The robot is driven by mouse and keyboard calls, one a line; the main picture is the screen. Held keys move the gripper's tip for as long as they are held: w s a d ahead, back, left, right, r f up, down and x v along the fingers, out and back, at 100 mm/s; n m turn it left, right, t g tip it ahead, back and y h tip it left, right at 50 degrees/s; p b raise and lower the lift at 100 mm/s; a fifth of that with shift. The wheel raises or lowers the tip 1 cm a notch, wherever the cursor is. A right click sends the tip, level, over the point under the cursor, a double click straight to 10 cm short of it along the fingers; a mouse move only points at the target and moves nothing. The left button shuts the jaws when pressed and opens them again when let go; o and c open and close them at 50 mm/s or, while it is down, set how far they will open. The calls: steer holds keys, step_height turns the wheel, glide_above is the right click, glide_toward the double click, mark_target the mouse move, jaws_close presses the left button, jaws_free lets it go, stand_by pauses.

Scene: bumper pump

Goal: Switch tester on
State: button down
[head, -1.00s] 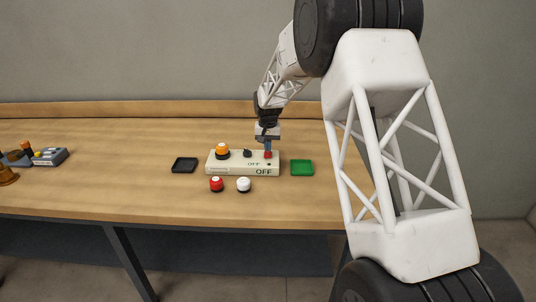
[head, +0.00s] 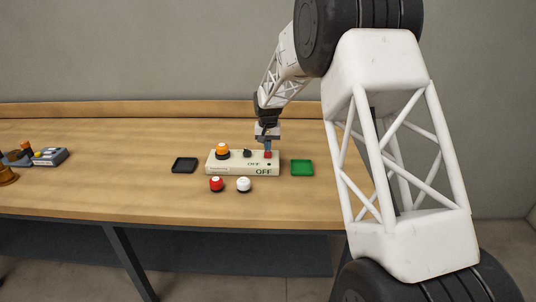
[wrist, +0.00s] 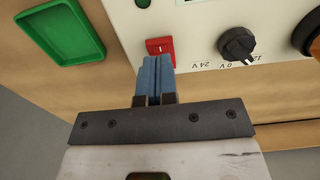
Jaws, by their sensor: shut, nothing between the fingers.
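The tester (head: 222,170) is a cream box on the wooden table, with "OFF" printed on its front and top. Its red switch (head: 268,155) sits at the right end of the top; in the wrist view the red switch (wrist: 156,45) shows just beyond my fingertips. My gripper (head: 267,150) points down at the switch, shut and empty. In the wrist view its blue fingers (wrist: 155,62) are together and overlap the near part of the switch. I cannot tell whether they touch it. A black knob (wrist: 237,45) marked 0 V, 12 and 24 V sits beside the switch.
An orange button (head: 222,149) stands on the tester's left end. A green tray (head: 302,168) is to the right, a black tray (head: 184,165) to the left. A red button (head: 216,184) and a white button (head: 243,184) stand in front. A grey device (head: 50,156) is far left.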

mark_target(268, 155)
steer(key=shift+f, duration=1.3)
stand_by(1.4)
steer(key=shift+r, duration=3.5)
